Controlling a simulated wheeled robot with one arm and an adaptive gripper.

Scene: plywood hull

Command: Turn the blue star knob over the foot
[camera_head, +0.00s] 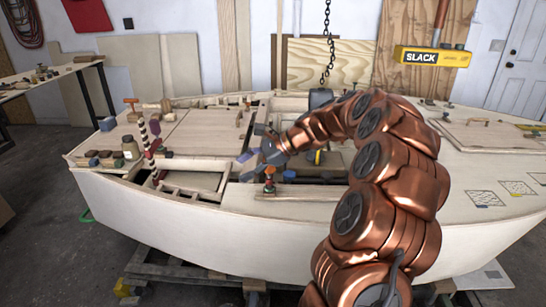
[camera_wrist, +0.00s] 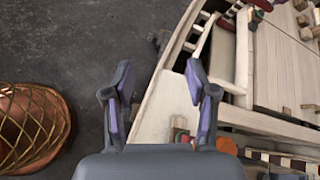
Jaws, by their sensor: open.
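My gripper (camera_head: 257,152) is above the near middle of the hull (camera_head: 300,222). In the wrist view my gripper (camera_wrist: 158,78) is open, with nothing between its fingers. Behind the fingers in that view are dark floor and the pale hull edge (camera_wrist: 166,92). I cannot pick out a blue star knob for certain in either view. A small blue piece (camera_head: 289,174) shows beside my gripper in the head view, but its shape is too small to tell. A foot cannot be made out; my arm hides part of the hull's middle.
A small red-and-green fitting (camera_head: 269,183) stands on the near rim. A jar (camera_head: 130,148) and small blocks are on the left deck. A chain (camera_head: 327,45) hangs over the hull. A yellow SLACK box (camera_head: 432,56) is at upper right. A copper rounded shape (camera_wrist: 30,125) is at left.

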